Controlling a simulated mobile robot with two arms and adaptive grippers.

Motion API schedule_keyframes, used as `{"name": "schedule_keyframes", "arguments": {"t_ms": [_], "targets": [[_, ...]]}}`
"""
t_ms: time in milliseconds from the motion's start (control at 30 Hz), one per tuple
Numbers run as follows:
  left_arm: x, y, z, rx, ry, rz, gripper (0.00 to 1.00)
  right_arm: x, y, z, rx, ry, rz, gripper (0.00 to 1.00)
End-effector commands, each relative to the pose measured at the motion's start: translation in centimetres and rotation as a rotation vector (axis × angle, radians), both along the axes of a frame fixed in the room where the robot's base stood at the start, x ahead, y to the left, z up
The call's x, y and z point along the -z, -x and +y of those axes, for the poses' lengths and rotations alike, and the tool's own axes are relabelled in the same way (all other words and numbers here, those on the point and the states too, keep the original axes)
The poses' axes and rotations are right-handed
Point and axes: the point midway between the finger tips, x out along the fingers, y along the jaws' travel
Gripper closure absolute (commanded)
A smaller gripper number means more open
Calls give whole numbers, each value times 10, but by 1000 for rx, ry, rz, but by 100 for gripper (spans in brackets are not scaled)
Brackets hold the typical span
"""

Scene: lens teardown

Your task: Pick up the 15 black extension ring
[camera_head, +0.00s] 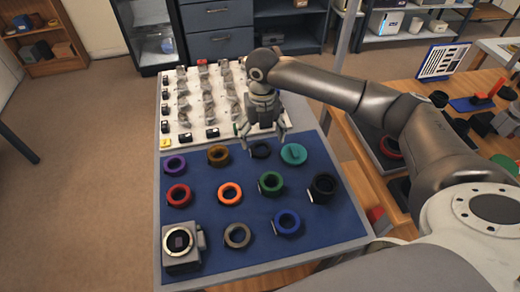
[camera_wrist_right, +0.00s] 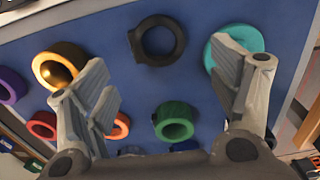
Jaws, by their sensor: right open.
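A black ring (camera_head: 261,150) lies flat on the blue mat (camera_head: 205,220) between a gold ring and a teal ring. It also shows whole in the right wrist view, where this black ring (camera_wrist_right: 157,42) has a small block on its left side. A second, thicker black ring (camera_head: 323,187) with a white tag lies at the mat's right edge. I cannot read a number on either. My right gripper (camera_head: 263,138) is open and empty above the nearer-to-gripper black ring, fingers apart from it; it also shows in the wrist view (camera_wrist_right: 165,88). My left gripper is not in view.
Close neighbours are the gold ring (camera_head: 218,155), teal ring (camera_head: 293,153) and green ring (camera_head: 271,183). Purple, red, orange, grey and blue rings and a grey camera body (camera_head: 181,245) share the mat. A white board (camera_head: 181,108) with many small parts stands behind.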

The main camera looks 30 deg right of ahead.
Motion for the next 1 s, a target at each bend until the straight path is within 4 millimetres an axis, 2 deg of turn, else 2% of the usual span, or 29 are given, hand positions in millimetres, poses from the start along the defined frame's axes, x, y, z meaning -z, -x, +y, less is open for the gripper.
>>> {"name": "schedule_keyframes", "arguments": {"t_ms": [333,467,667,1000], "targets": [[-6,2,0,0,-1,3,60,45,1,1,1,1,1,19],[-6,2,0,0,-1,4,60,52,1,1,-1,1,0,19],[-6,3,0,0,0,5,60,52,1,1,-1,0,-1,20],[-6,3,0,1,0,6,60,52,1,1,0,1,-1,64]]}}
